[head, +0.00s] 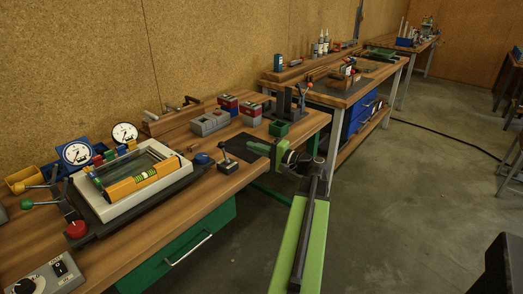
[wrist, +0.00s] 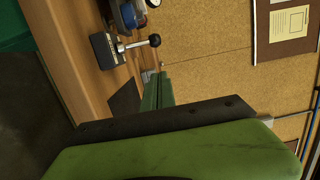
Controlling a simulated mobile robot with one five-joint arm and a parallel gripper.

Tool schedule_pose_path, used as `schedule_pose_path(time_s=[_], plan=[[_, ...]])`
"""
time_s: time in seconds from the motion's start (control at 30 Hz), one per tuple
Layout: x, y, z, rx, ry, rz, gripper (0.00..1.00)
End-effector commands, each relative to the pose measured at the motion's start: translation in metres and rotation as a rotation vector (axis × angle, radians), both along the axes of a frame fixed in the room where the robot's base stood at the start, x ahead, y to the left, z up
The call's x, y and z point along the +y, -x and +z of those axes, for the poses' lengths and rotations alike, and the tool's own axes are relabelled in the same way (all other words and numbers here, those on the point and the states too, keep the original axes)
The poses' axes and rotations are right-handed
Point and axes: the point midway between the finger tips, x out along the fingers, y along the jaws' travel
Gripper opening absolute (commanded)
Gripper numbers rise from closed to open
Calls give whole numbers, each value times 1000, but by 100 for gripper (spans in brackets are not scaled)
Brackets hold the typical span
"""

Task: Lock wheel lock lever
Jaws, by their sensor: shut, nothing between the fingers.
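A small lever with a black ball knob (head: 222,146) stands on a dark block (head: 229,166) at the bench's front edge, right of the glass frame unit (head: 140,178). In the wrist view, this lever (wrist: 137,43) and its block (wrist: 105,50) lie beyond my fingertips, up and to the left. Which lever is the wheel lock lever is not certain. A blue round knob (head: 203,160) sits between the unit and the block. My gripper (head: 262,147) is right of the lever, apart from it. In the wrist view, my gripper (wrist: 161,78) is shut and empty.
The floor (head: 400,190) at right is mostly clear.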

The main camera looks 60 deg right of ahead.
Motion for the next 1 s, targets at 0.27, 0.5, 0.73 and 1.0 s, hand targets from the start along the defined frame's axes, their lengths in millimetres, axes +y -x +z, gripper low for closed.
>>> schedule_pose_path(time_s=[0.27,0.5,0.73,1.0], plan=[[24,-49,1,0,0,6,0],[37,-62,1,0,0,5,0],[37,-62,1,0,0,5,0],[29,-56,5,23,-2,-13,0]])
